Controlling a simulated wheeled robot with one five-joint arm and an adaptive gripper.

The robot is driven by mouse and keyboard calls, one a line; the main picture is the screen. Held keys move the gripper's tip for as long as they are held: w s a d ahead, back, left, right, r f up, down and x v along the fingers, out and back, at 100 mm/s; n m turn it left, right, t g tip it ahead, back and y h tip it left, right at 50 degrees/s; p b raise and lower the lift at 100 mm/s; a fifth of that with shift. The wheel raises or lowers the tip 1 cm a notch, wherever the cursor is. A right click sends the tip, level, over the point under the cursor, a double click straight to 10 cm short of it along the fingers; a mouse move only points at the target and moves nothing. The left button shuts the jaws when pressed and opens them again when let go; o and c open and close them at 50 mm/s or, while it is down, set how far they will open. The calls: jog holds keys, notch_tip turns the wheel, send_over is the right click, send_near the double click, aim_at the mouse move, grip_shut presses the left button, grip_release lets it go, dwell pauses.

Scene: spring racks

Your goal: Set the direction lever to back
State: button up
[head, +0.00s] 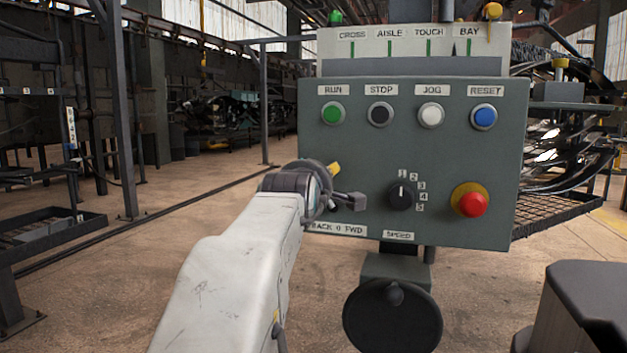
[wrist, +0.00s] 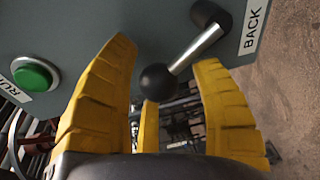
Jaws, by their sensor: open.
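The direction lever (wrist: 195,49) shows in the wrist view as a silver shaft with a black ball knob (wrist: 158,80), rising from a dark pivot on the grey panel. The BACK label (wrist: 254,30) is beside the pivot, turned sideways. My gripper (wrist: 165,55) is open, its yellow fingers on either side of the knob and lower shaft. I cannot tell whether a finger touches the knob. In the head view my gripper (head: 337,188) is at the panel's left side, above the partly covered BACK 0 FWD label (head: 340,229); my arm and gripper hide most of the lever.
The grey control panel (head: 275,0) carries a green RUN button (head: 333,113), several other buttons, a speed knob (head: 401,195) and a red emergency button (head: 471,203). A dark handwheel (head: 392,318) is below. Open floor lies left, beside racks.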

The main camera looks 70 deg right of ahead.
jog(key=v, duration=1.2)
jog(key=shift+r, duration=0.1)
dwell(0.5)
